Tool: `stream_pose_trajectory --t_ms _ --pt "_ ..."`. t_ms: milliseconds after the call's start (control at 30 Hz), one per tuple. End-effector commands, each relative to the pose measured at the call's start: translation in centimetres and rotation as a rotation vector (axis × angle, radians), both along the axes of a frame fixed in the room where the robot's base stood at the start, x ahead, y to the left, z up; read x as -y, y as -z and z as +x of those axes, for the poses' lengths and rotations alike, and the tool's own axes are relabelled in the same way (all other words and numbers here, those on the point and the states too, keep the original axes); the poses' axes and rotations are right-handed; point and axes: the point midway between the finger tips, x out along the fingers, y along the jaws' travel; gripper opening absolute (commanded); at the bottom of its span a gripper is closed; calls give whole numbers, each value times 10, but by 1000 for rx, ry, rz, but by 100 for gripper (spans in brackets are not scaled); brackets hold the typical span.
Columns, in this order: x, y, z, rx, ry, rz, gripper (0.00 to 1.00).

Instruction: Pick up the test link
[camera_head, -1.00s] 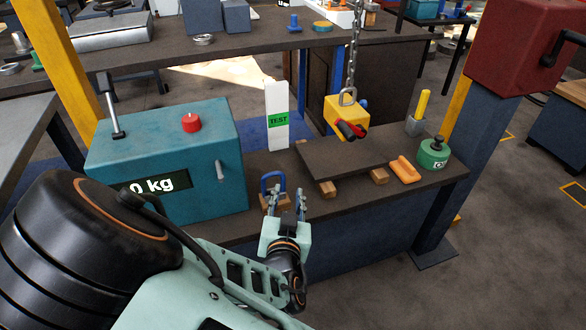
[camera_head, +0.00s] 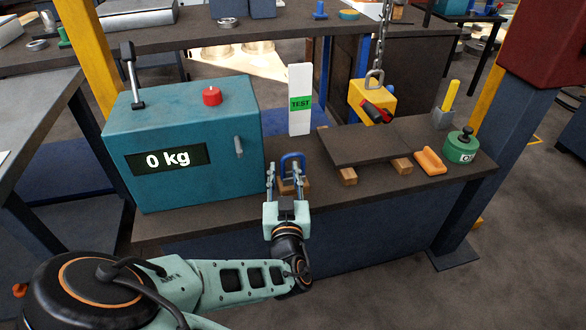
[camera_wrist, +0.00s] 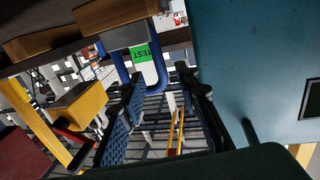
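A blue U-shaped link (camera_head: 291,157), which I take to be the test link, stands upright on a small wooden block (camera_head: 300,187) on the bench, arch up. In the wrist view the blue link (camera_wrist: 122,68) shows at the fingertips, upside down and partly hidden by them. My gripper (camera_head: 284,168) is open, its two fingers apart and pointing at the link from the near side. In the wrist view my gripper (camera_wrist: 165,90) has one finger toward each side of the link. I cannot tell whether either finger touches it. Nothing is held.
A teal box (camera_head: 185,150) reading 0 kg stands close left. A white TEST panel (camera_head: 299,100) stands behind the link. At right are a dark plate (camera_head: 375,142) on wooden blocks, a yellow hook block (camera_head: 372,98) on a chain, an orange handle (camera_head: 430,161) and a green weight (camera_head: 461,147).

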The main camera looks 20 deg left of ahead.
Motion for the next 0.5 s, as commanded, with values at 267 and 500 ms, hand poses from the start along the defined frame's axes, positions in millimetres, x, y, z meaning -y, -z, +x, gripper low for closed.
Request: stream_pose_trajectory --t_ms 267,500 --pt "-15 0 31 1 0 0 30" --pt "-15 0 32 0 0 0 30"
